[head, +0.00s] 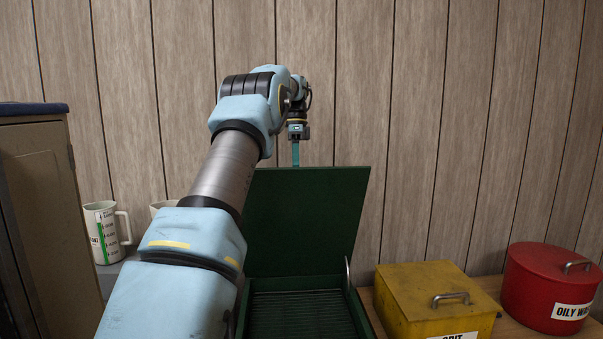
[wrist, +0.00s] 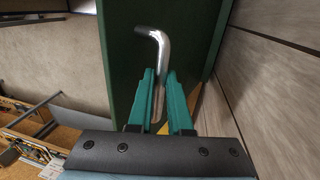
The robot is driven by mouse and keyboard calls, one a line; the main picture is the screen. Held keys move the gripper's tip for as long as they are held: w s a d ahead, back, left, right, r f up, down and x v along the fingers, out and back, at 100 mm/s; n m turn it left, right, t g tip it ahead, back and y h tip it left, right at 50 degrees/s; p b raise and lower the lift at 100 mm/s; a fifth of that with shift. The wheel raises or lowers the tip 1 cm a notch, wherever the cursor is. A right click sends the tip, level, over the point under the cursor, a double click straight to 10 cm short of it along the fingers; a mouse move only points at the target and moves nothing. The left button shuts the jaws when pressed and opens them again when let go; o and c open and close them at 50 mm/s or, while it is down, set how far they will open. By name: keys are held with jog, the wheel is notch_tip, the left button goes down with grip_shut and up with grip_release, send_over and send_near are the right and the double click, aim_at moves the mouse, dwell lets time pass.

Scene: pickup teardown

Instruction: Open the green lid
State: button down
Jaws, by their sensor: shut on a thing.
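The green lid (head: 312,215) stands raised and nearly upright at the back of a dark green box (head: 298,315) in the head view. The box's ridged inside shows below it. In the wrist view the lid (wrist: 120,60) fills the middle, with a bent metal handle (wrist: 152,36) on it. My gripper (wrist: 160,78) has its teal fingers shut on the handle. In the head view my gripper (head: 295,152) is at the lid's top edge, and the handle is hidden behind the lid there.
A yellow box (head: 405,298) with a handle and a red round container (head: 530,285) stand to the right. A measuring jug (head: 103,235) stands at the left, beside a cabinet (head: 45,200). The panelled wall (head: 420,130) is close behind the lid.

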jog(key=shift+w+a+f, duration=0.2)
jog(key=shift+w, duration=0.5)
jog(key=c, duration=1)
grip_release()
jog(key=shift+w, duration=0.15)
jog(key=shift+c, duration=0.2)
jog(key=shift+o, duration=1)
jog(key=shift+d+r, duration=0.1)
jog(key=shift+r, duration=0.05)
jog(key=shift+s+d, duration=0.1)
jog(key=shift+s, duration=0.1)
